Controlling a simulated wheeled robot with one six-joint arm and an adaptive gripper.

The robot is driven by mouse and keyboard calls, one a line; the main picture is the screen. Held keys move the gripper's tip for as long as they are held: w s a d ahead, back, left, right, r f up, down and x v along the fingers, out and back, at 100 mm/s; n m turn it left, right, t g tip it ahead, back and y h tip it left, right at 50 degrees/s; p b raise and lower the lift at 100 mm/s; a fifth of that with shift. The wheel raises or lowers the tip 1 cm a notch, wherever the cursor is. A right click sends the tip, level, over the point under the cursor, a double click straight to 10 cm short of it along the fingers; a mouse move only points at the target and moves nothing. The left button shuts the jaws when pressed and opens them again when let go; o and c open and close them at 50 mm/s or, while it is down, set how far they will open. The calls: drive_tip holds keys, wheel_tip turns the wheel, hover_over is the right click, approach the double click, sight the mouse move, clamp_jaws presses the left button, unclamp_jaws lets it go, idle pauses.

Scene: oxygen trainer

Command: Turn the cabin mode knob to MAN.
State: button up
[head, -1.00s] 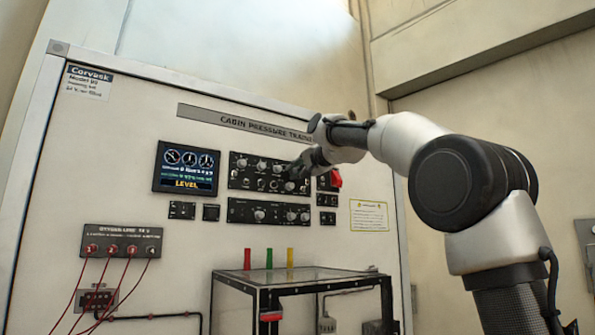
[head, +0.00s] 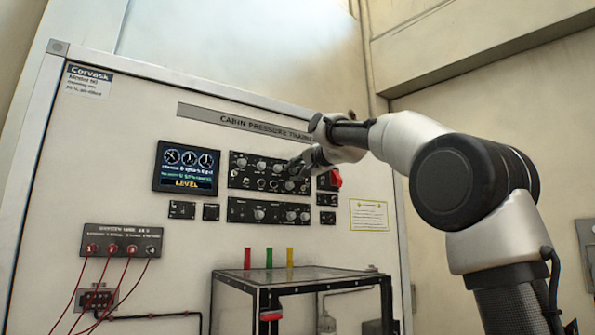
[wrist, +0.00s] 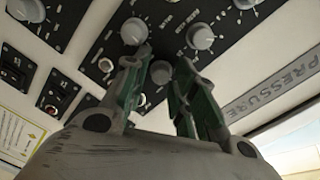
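The upper black control panel (head: 240,183) carries several grey knobs; its labels are too small to read, so I cannot tell which is the cabin mode knob. My gripper (head: 293,168) is at the right part of this panel. In the wrist view my gripper (wrist: 166,58) has its two green-lined fingers apart. A grey knob (wrist: 160,73) shows in the gap between them; I cannot tell whether they touch it. Another grey knob (wrist: 134,31) lies just beyond the left fingertip, and a third (wrist: 200,37) is to the right.
A display (head: 186,168) reading LEVEL is left of the panel. A lower knob panel (head: 268,211) sits below it, and a red switch (head: 335,178) is close right of my gripper. A dark-framed stand (head: 300,276) is underneath. Red cables hang at lower left.

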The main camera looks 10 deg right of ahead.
drive_tip(key=v, duration=1.2)
